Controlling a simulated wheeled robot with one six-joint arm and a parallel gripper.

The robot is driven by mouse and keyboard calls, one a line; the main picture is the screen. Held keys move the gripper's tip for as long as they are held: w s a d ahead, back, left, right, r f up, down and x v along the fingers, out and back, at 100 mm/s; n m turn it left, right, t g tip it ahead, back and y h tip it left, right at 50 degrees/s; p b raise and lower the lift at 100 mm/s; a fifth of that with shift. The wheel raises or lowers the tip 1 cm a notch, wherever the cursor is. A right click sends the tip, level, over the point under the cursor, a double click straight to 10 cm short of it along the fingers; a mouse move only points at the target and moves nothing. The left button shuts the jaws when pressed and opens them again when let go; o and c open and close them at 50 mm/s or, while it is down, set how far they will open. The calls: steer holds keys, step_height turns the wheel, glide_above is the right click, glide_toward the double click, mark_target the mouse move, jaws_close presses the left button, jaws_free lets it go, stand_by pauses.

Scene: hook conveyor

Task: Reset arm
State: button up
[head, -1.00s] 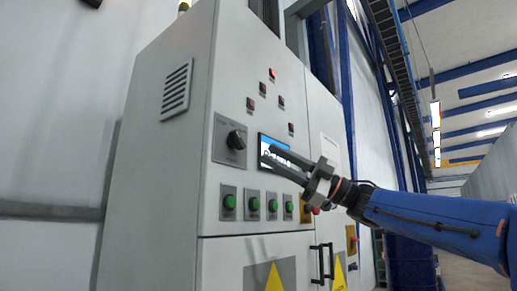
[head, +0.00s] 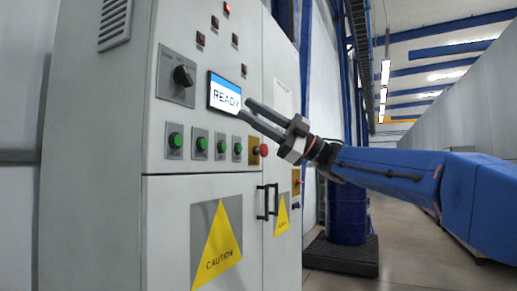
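My gripper (head: 243,110) is at the end of my blue arm, in front of the control cabinet (head: 160,225). Its two grey fingers point left and are a little apart, with nothing between them. The fingertips lie beside the lower right edge of a small screen (head: 225,93) that reads "READY". I cannot tell whether they touch the panel.
The cabinet doors have black handles (head: 262,202) and yellow caution signs (head: 217,250). Open floor (head: 405,245) lies to the right.

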steer(key=w+d+f+m+t+h, duration=0.35)
steer(key=d+m+t, duration=0.35)
steer(key=m+t, duration=0.4)
steer(key=w+d+f+m+t+h, duration=0.2)
steer(key=w+d+m+t+h, duration=0.3)
steer(key=d+m+t, duration=0.6)
steer(key=s+d+f+m+h, duration=0.1)
steer(key=d+f+m+h, duration=0.1)
steer(key=d+f+h, duration=0.3)
steer(key=s+d+f+m+t+h, duration=0.1)
steer(key=d+f+m+h, duration=0.15)
steer(key=f, duration=0.55)
steer(key=s+d+f+m+h, duration=0.1)
steer(key=d+f+m+h, duration=0.15)
steer(key=f+h, duration=0.3)
steer(key=s+d+f+m+g+h, duration=0.1)
steer(key=s+d+f+g, duration=0.2)
steer(key=f, duration=0.4)
steer(key=s+d+f+g+h, duration=0.1)
steer(key=s+d+f, duration=0.1)
steer(key=s+f, duration=0.45)
steer(key=s+d+f+m+g+h, duration=0.1)
steer(key=s+d+f+g, duration=0.15)
steer(key=f, duration=0.65)
steer(key=s+f+g+y, duration=0.1)
steer(key=s+f+g, duration=0.5)
steer(key=s+f, duration=1.1)
steer(key=shift+s+a+m, duration=0.15)
steer(key=shift+s+m, duration=0.25)
steer(key=shift+s, duration=0.45)
